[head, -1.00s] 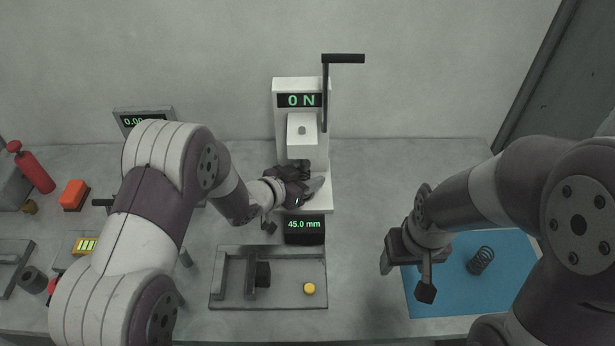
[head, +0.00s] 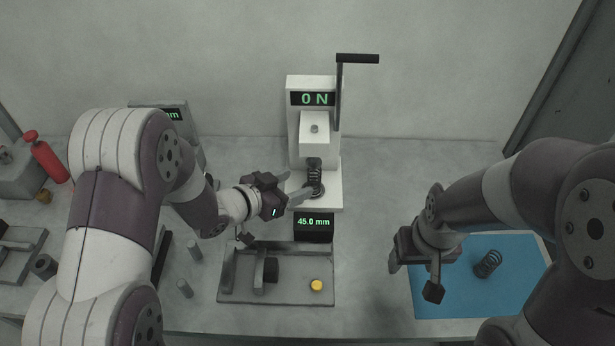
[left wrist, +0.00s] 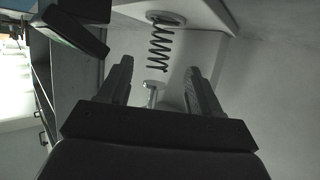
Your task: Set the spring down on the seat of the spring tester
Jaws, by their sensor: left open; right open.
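The spring tester (head: 300,125) stands at the back middle, with a display reading 0 N. A dark spring (head: 315,176) stands upright on its round seat (head: 318,193), under the press head. The same spring (left wrist: 160,45) shows in the left wrist view beyond my fingers, with the seat (left wrist: 166,18) at its end. My left gripper (head: 292,187) is open and empty, just left of the spring and apart from it. In the left wrist view its two fingers (left wrist: 158,82) are spread with nothing between them. My right gripper (head: 415,278) is open at the left edge of the blue mat (head: 455,300).
A second spring (head: 488,263) lies on the blue mat. A grey gauge tray (head: 235,290) with a yellow button (head: 316,285) sits in front of the tester, behind it a 45.0 mm display (head: 314,222). The tester's crank handle (head: 358,58) sticks out to the right, up high.

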